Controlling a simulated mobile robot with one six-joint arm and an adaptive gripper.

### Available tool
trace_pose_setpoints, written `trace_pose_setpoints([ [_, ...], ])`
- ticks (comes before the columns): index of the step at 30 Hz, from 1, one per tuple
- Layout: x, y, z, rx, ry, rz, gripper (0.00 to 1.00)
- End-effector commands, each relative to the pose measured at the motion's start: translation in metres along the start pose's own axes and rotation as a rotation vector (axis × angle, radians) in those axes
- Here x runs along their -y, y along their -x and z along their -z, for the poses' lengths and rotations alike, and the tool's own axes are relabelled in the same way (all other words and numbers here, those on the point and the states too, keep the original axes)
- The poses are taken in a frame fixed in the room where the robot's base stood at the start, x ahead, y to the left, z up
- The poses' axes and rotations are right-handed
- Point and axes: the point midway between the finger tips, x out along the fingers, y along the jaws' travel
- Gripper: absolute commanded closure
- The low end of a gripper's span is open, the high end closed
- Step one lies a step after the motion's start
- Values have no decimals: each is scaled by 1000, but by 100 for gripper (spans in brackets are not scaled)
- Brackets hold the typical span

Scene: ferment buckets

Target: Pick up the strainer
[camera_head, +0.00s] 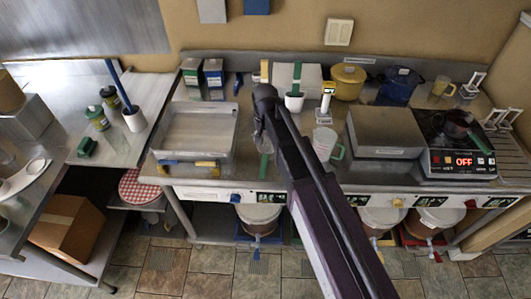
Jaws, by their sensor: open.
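I cannot pick out the strainer for sure. A pale metal piece with a round end (34,166) lies on the left counter, too small to name. My arm reaches up from the bottom over the middle of the long steel counter. My gripper (261,133) hangs at its far end, small and partly hidden by the arm, near the right side of a shallow steel tray (195,132). I see nothing held in it.
A clear measuring jug (324,145) and a steel box (384,132) stand right of my arm. Yellow (348,82) and blue (398,85) pots stand behind. White buckets (258,216) are below the counter. A cardboard box (66,225) sits lower left. Tiled floor is open in front.

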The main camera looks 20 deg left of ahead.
Motion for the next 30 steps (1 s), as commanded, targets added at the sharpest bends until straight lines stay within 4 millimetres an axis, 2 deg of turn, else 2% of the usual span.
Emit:
trace_pose_setpoints([
  [30, 1, -75, 0, 0, 2, 0, 26],
])
